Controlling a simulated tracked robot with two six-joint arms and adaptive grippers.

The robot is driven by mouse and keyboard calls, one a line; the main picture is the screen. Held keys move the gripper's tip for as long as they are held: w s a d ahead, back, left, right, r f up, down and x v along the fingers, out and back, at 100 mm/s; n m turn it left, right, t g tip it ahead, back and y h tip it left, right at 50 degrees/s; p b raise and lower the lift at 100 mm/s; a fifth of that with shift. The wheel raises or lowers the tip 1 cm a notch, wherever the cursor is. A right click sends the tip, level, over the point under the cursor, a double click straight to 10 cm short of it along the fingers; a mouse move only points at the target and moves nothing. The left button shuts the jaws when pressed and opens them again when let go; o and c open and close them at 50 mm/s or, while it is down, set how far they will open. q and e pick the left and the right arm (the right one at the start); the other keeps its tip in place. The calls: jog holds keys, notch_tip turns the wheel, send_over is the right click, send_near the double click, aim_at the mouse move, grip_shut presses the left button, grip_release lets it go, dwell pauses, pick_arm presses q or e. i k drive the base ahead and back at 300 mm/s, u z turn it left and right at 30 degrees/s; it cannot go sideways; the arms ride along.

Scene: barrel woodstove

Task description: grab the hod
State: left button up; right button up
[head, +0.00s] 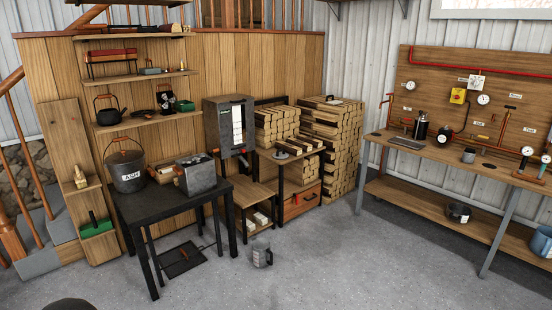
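No part is labelled as a hod, so I cannot tell for sure which thing it is. A grey open metal box (201,180) with dark contents stands on the black table (160,205), near its right end. Beside it on the left stands a grey metal bucket (126,180) marked ASH, with a lid and a raised wire handle. A small grey scuttle-like vessel (262,256) with a handle stands on the floor right of the table. Neither of my grippers shows in the head view.
Shelves with a black kettle (107,110) hang behind the table. A grey cabinet (229,125) and stacked split wood (335,150) stand right of it. A workbench (460,160) with gauges runs along the right wall. The concrete floor (330,260) is clear in the middle.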

aim_at(262, 254)
jog(key=u, duration=0.2)
jog(key=i, duration=1.75)
jog(key=u, duration=0.35)
jog(key=i, duration=2.05)
jog(key=u, duration=0.15)
